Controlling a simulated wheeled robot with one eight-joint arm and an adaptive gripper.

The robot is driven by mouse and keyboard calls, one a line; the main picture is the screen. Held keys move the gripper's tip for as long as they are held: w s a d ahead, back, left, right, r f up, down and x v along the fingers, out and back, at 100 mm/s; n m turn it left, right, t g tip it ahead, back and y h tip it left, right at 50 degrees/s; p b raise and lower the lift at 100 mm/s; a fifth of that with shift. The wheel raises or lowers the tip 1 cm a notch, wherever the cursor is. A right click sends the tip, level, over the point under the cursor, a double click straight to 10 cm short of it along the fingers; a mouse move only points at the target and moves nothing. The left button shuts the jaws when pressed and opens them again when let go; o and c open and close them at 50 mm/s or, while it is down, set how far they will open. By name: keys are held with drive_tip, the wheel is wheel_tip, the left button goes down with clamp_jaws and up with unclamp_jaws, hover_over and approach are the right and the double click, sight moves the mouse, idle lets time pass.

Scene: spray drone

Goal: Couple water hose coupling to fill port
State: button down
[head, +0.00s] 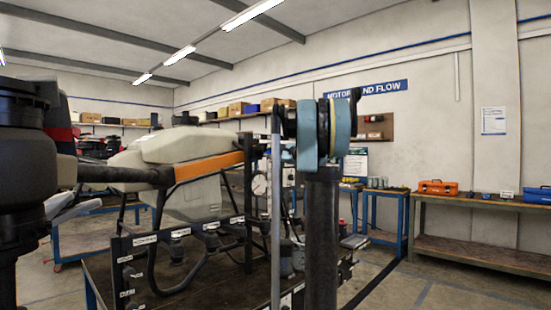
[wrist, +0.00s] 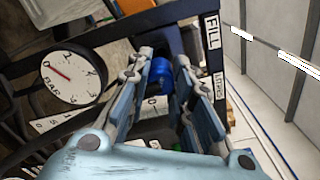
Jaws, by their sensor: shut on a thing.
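In the wrist view my gripper (wrist: 165,62) is shut on a blue round piece (wrist: 160,74), which I take to be the water hose coupling. It shows between the fingertips and is partly covered by them. A sign reading FILL (wrist: 212,30) is on a dark frame just right of the fingers. The fill port itself cannot be made out, nor whether the coupling touches it. In the head view my own arm hides the gripper and coupling.
A round pressure gauge (wrist: 72,76) stands close left of the fingers. In the head view a drone with a pale tank (head: 195,195) and orange-banded arm (head: 208,166) fills the left. A labelled dark rack (head: 180,240) stands below it. A workbench (head: 470,203) is at right.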

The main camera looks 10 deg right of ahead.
drive_tip(key=shift+x, duration=0.9)
drive_tip(key=shift+x, duration=1.4)
idle(1.2)
drive_tip(key=c, duration=1.3)
unclamp_jaws()
drive_tip(key=shift+c, duration=0.2)
drive_tip(key=shift+s, duration=0.1)
drive_tip(key=v, duration=1.1)
drive_tip(key=shift+s+d, duration=0.25)
